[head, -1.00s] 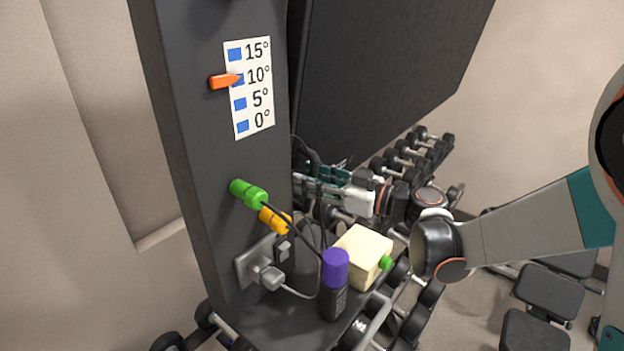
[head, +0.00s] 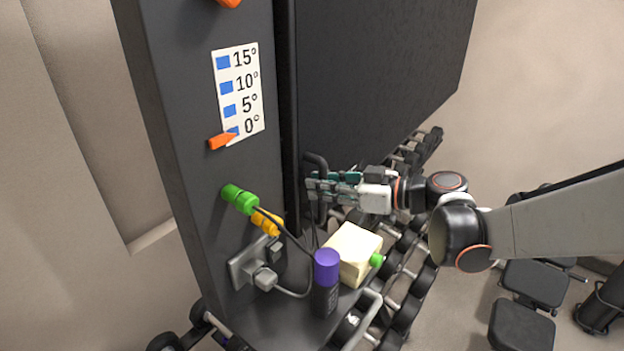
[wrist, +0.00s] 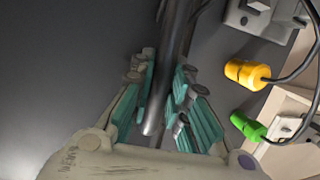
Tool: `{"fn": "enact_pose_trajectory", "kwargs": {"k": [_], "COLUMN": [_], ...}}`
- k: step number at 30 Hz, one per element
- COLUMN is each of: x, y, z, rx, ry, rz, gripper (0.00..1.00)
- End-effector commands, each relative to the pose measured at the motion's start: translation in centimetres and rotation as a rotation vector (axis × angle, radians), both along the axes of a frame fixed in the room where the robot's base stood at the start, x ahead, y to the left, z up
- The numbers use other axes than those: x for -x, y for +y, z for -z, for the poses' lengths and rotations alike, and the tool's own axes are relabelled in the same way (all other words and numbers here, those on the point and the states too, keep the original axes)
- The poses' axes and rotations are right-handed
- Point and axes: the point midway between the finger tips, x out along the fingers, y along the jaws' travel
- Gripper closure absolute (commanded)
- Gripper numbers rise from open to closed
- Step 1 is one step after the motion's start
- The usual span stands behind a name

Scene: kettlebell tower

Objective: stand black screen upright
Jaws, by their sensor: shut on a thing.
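The black screen (head: 375,85) stands beside the dark column and looks close to upright. An orange pointer (head: 221,141) on the column sits at the 0° mark of the white angle scale (head: 240,92). A dark curved handle (head: 318,162) sticks out at the screen's lower left edge. My gripper (head: 322,188) is shut on this handle. In the wrist view the dark handle (wrist: 178,55) runs between the teal fingers of my gripper (wrist: 170,100); its rounded end shows near the palm. Fingers hide part of the handle in the head view.
Green (head: 238,199) and yellow (head: 266,222) plugs with cables stick out of the column. A purple-capped bottle (head: 326,285) and a cream block (head: 352,252) stand on the shelf below my gripper. Dumbbells (head: 420,280) sit on racks to the right.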

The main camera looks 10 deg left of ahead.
Motion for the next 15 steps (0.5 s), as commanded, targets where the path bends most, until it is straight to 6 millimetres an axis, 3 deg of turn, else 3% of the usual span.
{"fn": "enact_pose_trajectory", "kwargs": {"k": [7,8,10,15], "x": [0.02,0.02,0.00,-0.02], "y": [-0.08,-0.08,-0.07,-0.04], "z": [0.09,0.09,0.09,0.07], "rx": [0.002,0.002,0.002,0.001], "ry": [0.001,0.001,0.001,0.001], "rz": [0.001,0.001,0.001,0.001], "gripper": [1.00,0.80,0.64,0.64]}}
